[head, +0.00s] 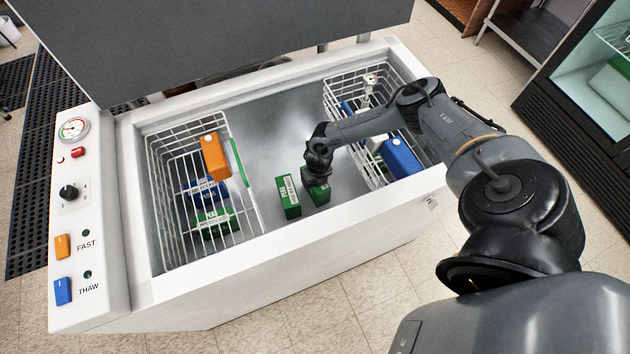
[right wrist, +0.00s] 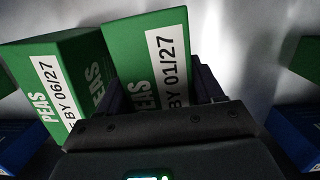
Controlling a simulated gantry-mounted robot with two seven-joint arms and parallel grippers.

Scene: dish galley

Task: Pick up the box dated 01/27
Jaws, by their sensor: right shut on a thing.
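The green peas box dated 01/27 (right wrist: 148,42) is between the fingers of my right gripper (right wrist: 168,95) in the right wrist view. My right gripper is shut on it. In the head view this box (head: 318,194) stands on the freezer floor, partly hidden under my right gripper (head: 316,172). I cannot tell whether it is lifted. A second green peas box dated 06/27 (right wrist: 55,75) is close on its left in the right wrist view. It also shows in the head view (head: 288,197). My left gripper is not in view.
The chest freezer (head: 290,270) has a left wire basket (head: 160,215) with an orange box (head: 215,155), blue and green boxes. A right wire basket (head: 340,95) holds a blue box (head: 400,158) and others. Bare freezer floor (head: 275,130) lies behind the two peas boxes.

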